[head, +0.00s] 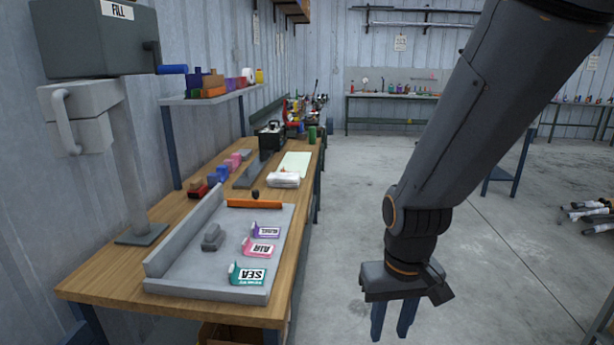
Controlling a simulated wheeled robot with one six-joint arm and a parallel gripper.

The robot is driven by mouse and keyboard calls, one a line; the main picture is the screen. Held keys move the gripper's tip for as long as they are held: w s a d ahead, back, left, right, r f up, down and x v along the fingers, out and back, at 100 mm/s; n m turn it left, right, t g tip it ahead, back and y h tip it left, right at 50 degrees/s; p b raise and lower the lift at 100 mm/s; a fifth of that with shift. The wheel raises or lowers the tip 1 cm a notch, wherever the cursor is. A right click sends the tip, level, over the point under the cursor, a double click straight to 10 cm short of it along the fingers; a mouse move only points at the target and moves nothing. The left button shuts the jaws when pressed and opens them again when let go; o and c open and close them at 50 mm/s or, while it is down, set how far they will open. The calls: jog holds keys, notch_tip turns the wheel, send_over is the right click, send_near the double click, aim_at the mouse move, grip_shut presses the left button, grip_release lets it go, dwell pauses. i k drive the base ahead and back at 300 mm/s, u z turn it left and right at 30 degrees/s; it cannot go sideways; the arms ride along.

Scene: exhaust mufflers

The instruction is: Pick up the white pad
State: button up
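A small white pad (284,180), which looks like a folded stack, lies on the wooden workbench (178,210) near its right edge. My gripper (393,322) hangs to the right of the bench, over the floor, pointing down. Its two blue fingers are apart with nothing between them. It is well clear of the pad, nearer to the camera.
A grey tray (190,275) with labelled tags, a grey block and an orange bar fills the bench front. A grey fill device (125,150) stands at left. A black box (271,136) and bottles stand farther back. Floor (365,210) right of the bench is open.

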aim_at(293, 180)
jog(key=z, duration=0.5)
jog(key=i, duration=1.7)
jog(key=u, duration=0.25)
jog(key=i, duration=1.55)
jog(key=u, duration=0.65)
